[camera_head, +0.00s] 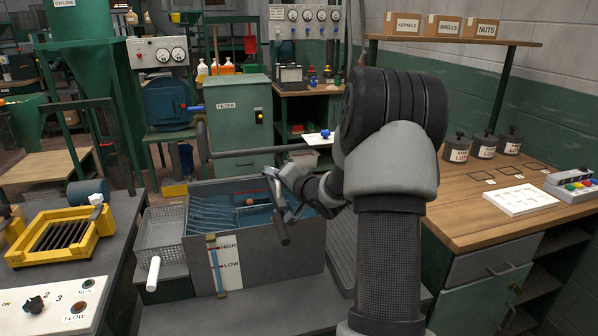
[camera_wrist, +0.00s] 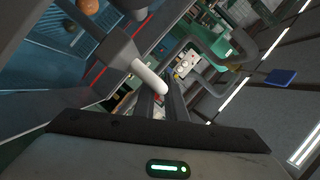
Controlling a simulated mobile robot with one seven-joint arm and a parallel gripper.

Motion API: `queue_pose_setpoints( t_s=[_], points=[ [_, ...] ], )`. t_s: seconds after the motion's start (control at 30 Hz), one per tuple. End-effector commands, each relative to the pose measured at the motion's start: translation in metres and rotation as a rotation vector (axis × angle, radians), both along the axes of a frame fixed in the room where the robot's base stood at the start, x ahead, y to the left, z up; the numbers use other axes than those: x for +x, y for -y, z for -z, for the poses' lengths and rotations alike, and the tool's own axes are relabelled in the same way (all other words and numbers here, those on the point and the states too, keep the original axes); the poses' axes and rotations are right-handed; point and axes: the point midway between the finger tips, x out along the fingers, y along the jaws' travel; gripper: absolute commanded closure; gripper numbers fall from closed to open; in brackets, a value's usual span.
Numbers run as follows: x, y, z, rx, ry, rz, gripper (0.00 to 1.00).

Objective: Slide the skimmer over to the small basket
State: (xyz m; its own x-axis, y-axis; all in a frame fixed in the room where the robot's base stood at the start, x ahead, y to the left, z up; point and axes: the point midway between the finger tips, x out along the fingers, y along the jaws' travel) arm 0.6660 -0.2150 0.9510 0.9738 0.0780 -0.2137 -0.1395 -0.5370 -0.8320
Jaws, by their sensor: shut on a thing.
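The skimmer (camera_head: 276,212) is a grey piece with a bar at the right part of the tank, partly hidden by my gripper. My gripper (camera_head: 287,180) is low over the tank and shut on the skimmer. In the wrist view a pale rod (camera_wrist: 148,76) on a dark grey block runs towards my gripper's fingers (camera_wrist: 160,105). The exact contact is hard to see. The small basket (camera_head: 160,238), grey mesh with a white handle, stands at the tank's left end, apart from the gripper.
The blue-lined tank (camera_head: 267,264) has a HIGH/LOW gauge on its front. A round brown thing (camera_head: 249,202) lies inside. A dark horizontal bar (camera_head: 258,151) crosses behind the tank. A yellow grate (camera_head: 58,237) is on the left bench, and a wooden bench (camera_head: 470,205) stands right.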

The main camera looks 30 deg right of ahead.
Motion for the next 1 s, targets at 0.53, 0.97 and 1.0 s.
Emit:
queue_pose_setpoints(
  t_s=[0.53, 0.97, 1.0],
  points=[
    [0.009, -0.034, -0.001, -0.002, 0.003, 0.001, 1.00],
    [0.004, -0.032, -0.002, -0.001, 0.002, 0.002, 0.81],
    [0.000, -0.032, -0.004, -0.002, 0.001, 0.004, 0.81]
  ],
)
